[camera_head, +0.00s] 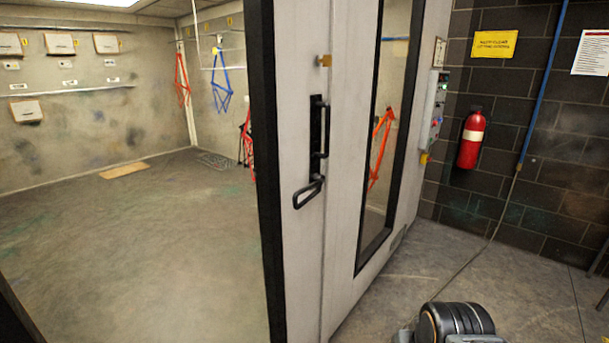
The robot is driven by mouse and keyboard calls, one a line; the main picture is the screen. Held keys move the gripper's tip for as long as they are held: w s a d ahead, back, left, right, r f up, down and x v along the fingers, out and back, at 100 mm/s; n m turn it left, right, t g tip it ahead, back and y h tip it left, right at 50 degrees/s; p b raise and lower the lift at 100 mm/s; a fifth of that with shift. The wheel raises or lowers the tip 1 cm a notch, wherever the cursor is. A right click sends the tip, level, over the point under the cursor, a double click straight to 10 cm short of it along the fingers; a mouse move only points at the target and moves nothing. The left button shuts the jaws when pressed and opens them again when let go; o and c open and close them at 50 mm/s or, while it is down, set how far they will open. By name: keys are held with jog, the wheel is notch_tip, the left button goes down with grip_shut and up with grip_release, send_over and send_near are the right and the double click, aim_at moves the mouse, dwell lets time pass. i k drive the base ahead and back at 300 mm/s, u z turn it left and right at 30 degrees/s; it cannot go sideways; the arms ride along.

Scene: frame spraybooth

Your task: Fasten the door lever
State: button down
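The pale grey door (300,70) stands in the middle with a dark edge strip along its left side. The booth's inside shows through a wide opening to the left of it. The door lever (307,195) is a black loop, sticking out to the lower left from the bottom of a black upright handle (318,130). Nothing touches the lever. A small brass-coloured fitting (324,61) sits above the handle. A rounded black part with an orange ring, at the bottom right, looks like part of my arm. My gripper's fingers are not in view.
A tall window (384,130) is right of the handle. A blue pipe (541,85) and a cable run down there. The booth floor (130,240) is mostly clear.

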aim_at(308, 188)
jog(key=u, duration=0.65)
jog(key=i, duration=0.9)
jog(key=u, duration=0.85)
